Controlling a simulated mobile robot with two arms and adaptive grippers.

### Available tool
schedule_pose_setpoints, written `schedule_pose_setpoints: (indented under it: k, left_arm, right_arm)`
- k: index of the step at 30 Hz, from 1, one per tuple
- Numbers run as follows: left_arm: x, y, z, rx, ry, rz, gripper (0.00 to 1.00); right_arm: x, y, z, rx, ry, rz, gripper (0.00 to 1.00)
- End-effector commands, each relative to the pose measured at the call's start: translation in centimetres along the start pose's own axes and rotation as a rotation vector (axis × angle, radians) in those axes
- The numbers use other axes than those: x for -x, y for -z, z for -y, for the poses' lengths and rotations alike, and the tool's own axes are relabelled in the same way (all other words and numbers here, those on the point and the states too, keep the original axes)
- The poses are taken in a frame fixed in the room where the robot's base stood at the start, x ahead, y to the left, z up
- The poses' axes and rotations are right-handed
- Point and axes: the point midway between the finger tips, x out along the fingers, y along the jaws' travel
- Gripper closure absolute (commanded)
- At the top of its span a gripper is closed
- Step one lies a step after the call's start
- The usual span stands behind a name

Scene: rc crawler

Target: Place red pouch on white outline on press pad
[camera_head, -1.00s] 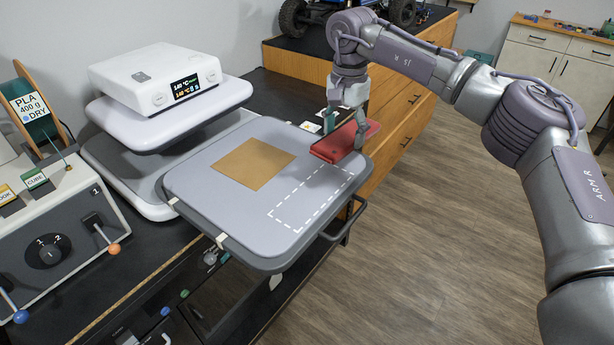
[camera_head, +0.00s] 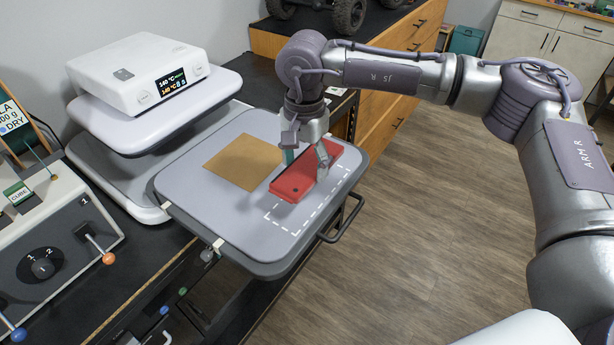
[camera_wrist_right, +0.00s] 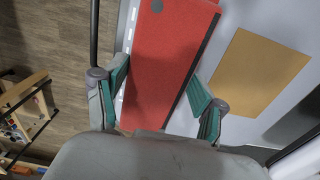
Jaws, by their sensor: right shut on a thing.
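The red pouch (camera_head: 296,180) is held by my right gripper (camera_head: 307,158) over the white dashed outline (camera_head: 269,219) on the grey press pad (camera_head: 232,228). The pouch lies roughly along the outline, and its left long side sits inward of it, toward the tan square. I cannot tell whether it touches the pad. In the right wrist view the pouch (camera_wrist_right: 165,60) lies between the green finger pads of my right gripper (camera_wrist_right: 158,95). Part of the outline is hidden under the pouch. My left gripper is not in view.
A tan square (camera_head: 243,162) lies on the pad beside the pouch. The heat press head (camera_head: 150,105) with its display stands at the back left. A control box (camera_head: 50,240) with levers is at the left. A handle bar (camera_head: 345,220) juts from the pad's right side.

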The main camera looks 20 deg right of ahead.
Motion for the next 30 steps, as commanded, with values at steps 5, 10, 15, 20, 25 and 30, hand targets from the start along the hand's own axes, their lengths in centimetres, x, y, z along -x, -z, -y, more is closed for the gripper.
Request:
schedule_pose_setpoints:
  k: [5,10,15,20,25,30]
  left_arm:
    - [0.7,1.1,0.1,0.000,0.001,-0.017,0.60]
    - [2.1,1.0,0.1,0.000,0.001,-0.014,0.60]
    - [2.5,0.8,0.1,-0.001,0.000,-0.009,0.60]
    - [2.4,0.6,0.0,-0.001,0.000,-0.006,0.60]
    - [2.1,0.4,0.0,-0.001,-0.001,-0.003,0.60]
    - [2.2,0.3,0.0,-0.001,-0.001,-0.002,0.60]
  right_arm:
    - [-0.8,-0.8,-1.0,0.000,-0.001,0.001,0.64]
    - [-3.0,-0.9,-1.1,-0.002,-0.004,0.002,0.64]
    - [-4.7,-0.8,-1.0,-0.003,0.000,0.001,0.64]
    - [-4.8,-0.8,-1.0,-0.003,0.001,0.000,0.64]
    - [-5.1,-0.8,-1.0,-0.002,0.001,0.000,0.28]
    - [-4.9,-0.8,-1.0,-0.002,0.001,0.000,0.05]
